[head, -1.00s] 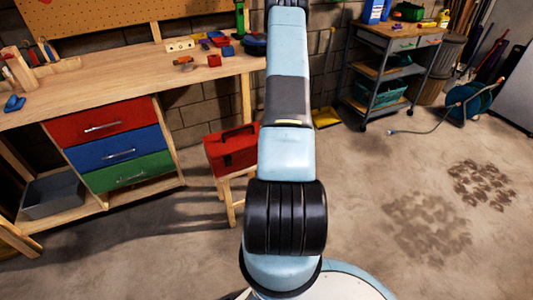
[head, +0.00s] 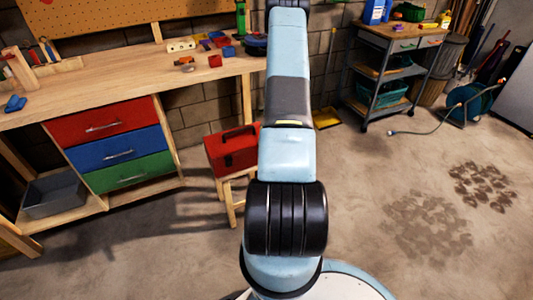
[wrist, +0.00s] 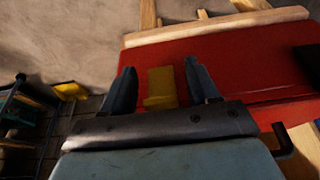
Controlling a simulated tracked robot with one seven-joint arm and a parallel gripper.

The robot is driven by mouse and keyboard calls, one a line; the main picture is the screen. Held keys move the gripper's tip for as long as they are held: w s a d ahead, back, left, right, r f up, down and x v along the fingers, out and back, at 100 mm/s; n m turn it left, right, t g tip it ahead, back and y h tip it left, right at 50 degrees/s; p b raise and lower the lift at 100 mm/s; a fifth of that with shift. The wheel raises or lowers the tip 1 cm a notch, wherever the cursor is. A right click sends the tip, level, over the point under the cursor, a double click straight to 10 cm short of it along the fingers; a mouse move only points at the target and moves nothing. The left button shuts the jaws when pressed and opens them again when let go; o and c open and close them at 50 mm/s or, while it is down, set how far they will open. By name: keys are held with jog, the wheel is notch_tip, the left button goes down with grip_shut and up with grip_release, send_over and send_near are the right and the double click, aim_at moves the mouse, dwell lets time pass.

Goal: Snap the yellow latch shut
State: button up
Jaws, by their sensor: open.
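The red toolbox (head: 231,150) with a dark handle sits on a small wooden stool (head: 230,200), left of my arm in the head view. In the wrist view the red toolbox (wrist: 245,60) fills the upper right. Its yellow latch (wrist: 160,86) shows on the red face between my two fingers. My gripper (wrist: 161,84) is open, with one dark finger on each side of the latch in the picture. I cannot tell whether the fingers touch the toolbox, or whether the latch is raised or flat. My gripper and the latch do not show in the head view.
A wooden workbench (head: 130,75) with red, blue and green drawers stands at the left. A rolling cart (head: 390,65) stands at the back right, with a hose reel (head: 472,103) beside it. The floor (head: 370,170) right of my arm is open.

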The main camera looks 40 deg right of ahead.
jog(key=v, duration=1.3)
jog(key=shift+s+r, duration=0.2)
jog(key=shift+r, duration=0.1)
jog(key=shift+a, duration=0.1)
jog(key=a+r+n+h, duration=0.1)
jog(key=a+r, duration=0.5)
jog(key=r, duration=0.4)
jog(key=a+r, duration=0.6)
jog(key=r, duration=0.4)
jog(key=a+r+n+h, duration=0.1)
jog(key=a+r, duration=0.4)
jog(key=r, duration=0.5)
jog(key=s+a+r+t+y, duration=0.1)
jog(key=s+a+r, duration=0.6)
jog(key=s+a, duration=0.2)
jog(key=s+a+r+n+t+y, duration=0.1)
jog(key=s+a+r+y, duration=0.1)
jog(key=s+a+r, duration=0.5)
jog(key=s+a, duration=0.2)
jog(key=s, duration=0.1)
jog(key=shift+s+r, duration=0.2)
jog(key=shift+r, duration=0.05)
